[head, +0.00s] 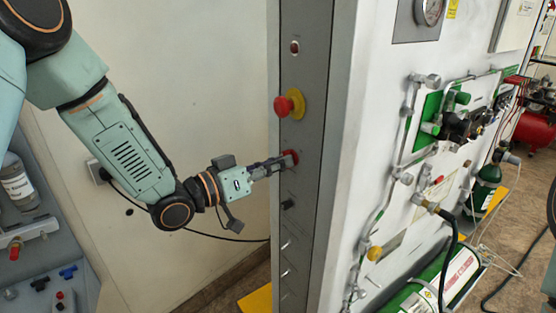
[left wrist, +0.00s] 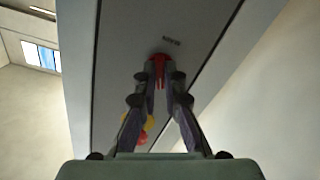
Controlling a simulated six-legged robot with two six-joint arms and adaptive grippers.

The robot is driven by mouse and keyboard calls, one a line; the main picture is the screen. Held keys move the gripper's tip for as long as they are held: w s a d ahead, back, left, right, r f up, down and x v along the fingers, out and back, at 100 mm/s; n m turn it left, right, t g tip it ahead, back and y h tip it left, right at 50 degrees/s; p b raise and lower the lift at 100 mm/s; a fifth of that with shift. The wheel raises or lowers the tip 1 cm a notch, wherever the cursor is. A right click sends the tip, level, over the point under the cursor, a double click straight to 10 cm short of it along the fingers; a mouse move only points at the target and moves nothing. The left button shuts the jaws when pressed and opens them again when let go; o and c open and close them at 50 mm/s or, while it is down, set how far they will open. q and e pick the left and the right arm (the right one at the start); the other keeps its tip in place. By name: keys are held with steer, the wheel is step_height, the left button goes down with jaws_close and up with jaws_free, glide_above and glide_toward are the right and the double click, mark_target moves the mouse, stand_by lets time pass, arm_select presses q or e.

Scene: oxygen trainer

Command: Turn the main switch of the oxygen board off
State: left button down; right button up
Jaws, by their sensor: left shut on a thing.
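The main switch (head: 293,156) is a small red knob on the narrow grey side panel (head: 298,215) of the oxygen board. My left gripper (head: 284,162) reaches it from the left, with its fingertips at the knob. In the left wrist view the two fingers (left wrist: 159,82) close on the red switch (left wrist: 158,62) from both sides, beside a small dark label. The fingers cover part of the knob, and I cannot tell its setting. My right gripper is not in view.
A red mushroom button on a yellow ring (head: 289,103) sits just above the switch. A small black knob (head: 288,204) is below it. Pipes, valves and a green cylinder (head: 452,280) fill the board's white front at right. A wall stands behind my left arm.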

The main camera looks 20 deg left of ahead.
arm_select(q)
steer(key=n+p, duration=0.1)
steer(key=n, duration=0.3)
steer(key=shift+r+n, duration=0.1)
steer(key=shift+n, duration=0.2)
stand_by(0.3)
steer(key=c, duration=1.4)
jaws_free()
steer(key=shift+c, duration=0.2)
steer(key=shift+s+a, duration=0.15)
steer(key=v, duration=0.7)
